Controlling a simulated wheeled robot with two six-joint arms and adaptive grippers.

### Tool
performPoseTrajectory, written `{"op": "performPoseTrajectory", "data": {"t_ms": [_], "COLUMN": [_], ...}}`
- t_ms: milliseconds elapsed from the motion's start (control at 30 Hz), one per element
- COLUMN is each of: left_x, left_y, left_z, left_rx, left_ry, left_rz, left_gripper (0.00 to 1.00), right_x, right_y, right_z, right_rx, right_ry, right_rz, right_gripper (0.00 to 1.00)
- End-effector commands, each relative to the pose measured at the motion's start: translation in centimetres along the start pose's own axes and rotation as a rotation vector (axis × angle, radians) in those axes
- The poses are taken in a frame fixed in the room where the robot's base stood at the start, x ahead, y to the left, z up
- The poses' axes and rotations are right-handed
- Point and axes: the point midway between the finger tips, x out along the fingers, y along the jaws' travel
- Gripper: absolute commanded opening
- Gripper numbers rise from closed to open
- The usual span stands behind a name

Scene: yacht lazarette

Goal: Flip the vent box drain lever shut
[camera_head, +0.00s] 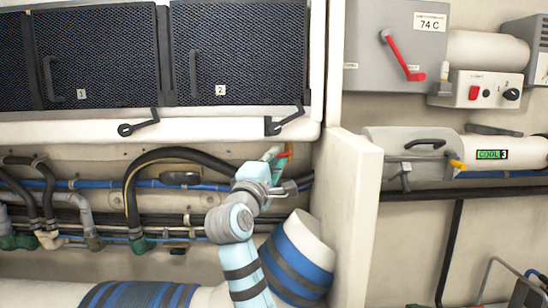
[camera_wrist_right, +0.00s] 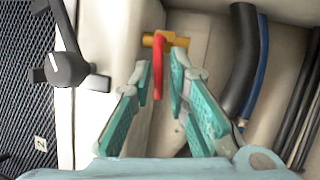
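A red lever on a brass valve (camera_wrist_right: 178,41) sits under the vent box. In the right wrist view the red lever (camera_wrist_right: 158,68) lies between the two teal fingers of my right gripper (camera_wrist_right: 161,72). The fingers are apart, with the left fingertip close to the lever; I cannot tell whether it touches. In the head view my right gripper (camera_head: 275,161) reaches up below the vent box's mesh panel 2 (camera_head: 240,50), and only a bit of the red lever (camera_head: 286,154) shows beside the fingers. My left gripper is not in view.
Black handles (camera_head: 138,122) (camera_head: 287,122) hang at the vent box's lower edge. A pale upright partition (camera_head: 350,215) stands close right of my right arm. Dark and blue hoses (camera_head: 165,157) run behind. Another red lever (camera_head: 400,55) is on a grey box at upper right.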

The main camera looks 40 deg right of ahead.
Motion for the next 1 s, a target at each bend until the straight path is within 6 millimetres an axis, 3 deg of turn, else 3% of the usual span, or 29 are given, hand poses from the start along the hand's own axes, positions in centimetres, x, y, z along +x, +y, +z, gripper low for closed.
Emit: {"op": "performPoseTrajectory", "data": {"t_ms": [233,333,500,700,967,1000], "left_x": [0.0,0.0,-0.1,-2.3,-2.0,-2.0], "left_y": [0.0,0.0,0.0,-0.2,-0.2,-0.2], "left_z": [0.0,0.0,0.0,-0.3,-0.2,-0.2], "left_rx": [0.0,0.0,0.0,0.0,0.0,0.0], "left_ry": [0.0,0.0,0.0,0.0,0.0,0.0], "left_rz": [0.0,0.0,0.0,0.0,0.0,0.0], "left_gripper": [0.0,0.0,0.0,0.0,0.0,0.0], "right_x": [0.1,0.1,0.1,0.3,0.2,0.2], "right_y": [0.0,0.0,0.1,1.1,0.7,0.7], "right_z": [0.0,0.0,0.0,-0.1,0.0,0.0], "right_rx": [0.0,0.0,0.002,0.138,0.156,0.156], "right_ry": [0.0,0.0,-0.001,-0.029,-0.033,-0.033], "right_rz": [0.0,0.0,-0.001,-0.06,-0.063,-0.062], "right_gripper": [0.16,0.0,0.0,0.0,0.0,0.13]}}
